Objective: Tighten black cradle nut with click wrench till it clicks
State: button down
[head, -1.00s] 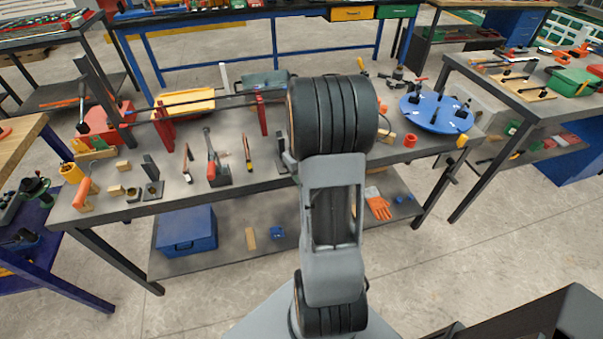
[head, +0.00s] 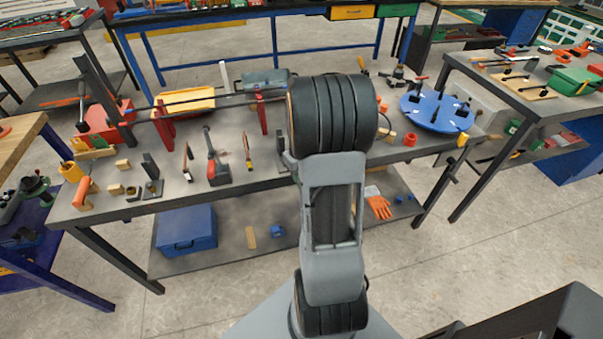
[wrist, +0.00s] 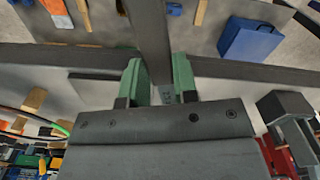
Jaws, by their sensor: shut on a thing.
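My gripper (wrist: 158,85) shows in the wrist view with two green fingers closed on a grey piece with small markings (wrist: 164,94). A long dark bar (wrist: 148,35) runs from between the fingers to the top of the picture. It looks like the click wrench, seen end-on, but most of it is hidden by the fingers. In the head view my arm hides my gripper and the wrench. I cannot make out the black cradle nut in either view. A long dark rod lies across red stands (head: 163,127) on the bench (head: 130,205).
The bench holds a red-handled tool (head: 216,165), a black upright bracket (head: 152,175), a yellow tray (head: 190,103) and a blue round plate (head: 436,110). A blue box (head: 187,230) stands on the lower shelf; it also shows in the wrist view (wrist: 250,40).

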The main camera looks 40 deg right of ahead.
jog(key=shift+f+b, duration=0.6)
jog(key=shift+f, duration=0.3)
jog(key=w+a+m, duration=0.1)
jog(key=m, duration=0.1)
jog(key=a+m, duration=0.2)
jog(key=w+a+m, duration=0.1)
jog(key=a+m, duration=0.1)
jog(key=shift+w+a+m, duration=0.15)
jog(key=shift+w+m, duration=0.2)
jog(key=shift+m, duration=0.05)
dwell(1.2)
jog(key=shift+s+d, duration=0.2)
jog(key=shift+r+p, duration=0.15)
jog(key=shift+p, duration=0.2)
notch_tip(320, 180, up, 5)
jog(key=p, duration=0.3)
jog(key=shift+p, duration=0.4)
dwell(0.3)
